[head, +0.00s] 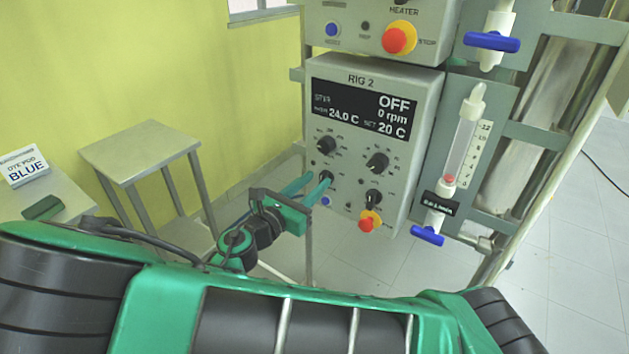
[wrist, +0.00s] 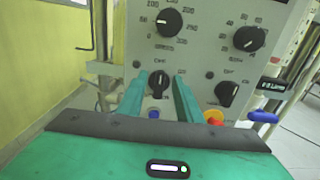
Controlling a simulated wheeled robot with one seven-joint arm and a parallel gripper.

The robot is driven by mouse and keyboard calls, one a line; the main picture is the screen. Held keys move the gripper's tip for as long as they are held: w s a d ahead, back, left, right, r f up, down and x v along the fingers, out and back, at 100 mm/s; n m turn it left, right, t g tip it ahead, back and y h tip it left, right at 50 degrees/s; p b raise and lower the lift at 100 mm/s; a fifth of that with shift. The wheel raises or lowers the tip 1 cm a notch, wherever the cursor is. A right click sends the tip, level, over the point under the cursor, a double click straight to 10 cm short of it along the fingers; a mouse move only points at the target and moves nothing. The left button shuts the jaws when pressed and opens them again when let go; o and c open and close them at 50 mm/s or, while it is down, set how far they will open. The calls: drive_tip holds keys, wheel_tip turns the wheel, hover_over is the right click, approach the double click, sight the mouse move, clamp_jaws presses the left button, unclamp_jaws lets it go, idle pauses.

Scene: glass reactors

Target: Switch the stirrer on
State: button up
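The RIG 2 control box (head: 330,78) has a dark display (head: 363,111) reading OFF, 0 rpm, 24.0 C and SET 20 C. My gripper (head: 310,184) is at the lower left of its panel, with fingers apart. The lower-left black knob (wrist: 158,82) lies between the fingertips in the wrist view (wrist: 160,76); a small gap seems to show on each side. Its label is too small to read. The lower-right knob (head: 373,197) and two larger scaled knobs, upper left (head: 327,145) and upper right (head: 377,162), are clear of my gripper.
A red-and-yellow button (head: 369,221) and a blue button (head: 326,201) sit below the knobs. A heater box (head: 370,38) is above. A flow meter with blue valves (head: 428,236) stands right. A small metal table (head: 139,150) is left.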

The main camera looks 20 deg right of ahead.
drive_tip(key=shift+x, duration=0.85)
clamp_jaws()
drive_tip(key=shift+m, duration=0.3)
drive_tip(key=m, duration=0.3)
drive_tip(key=s+m, duration=0.1)
drive_tip(key=m, duration=0.3)
drive_tip(key=d+f+m, duration=0.1)
drive_tip(key=m, duration=0.3)
drive_tip(key=shift+s, duration=0.2)
drive_tip(key=shift+m, duration=0.3)
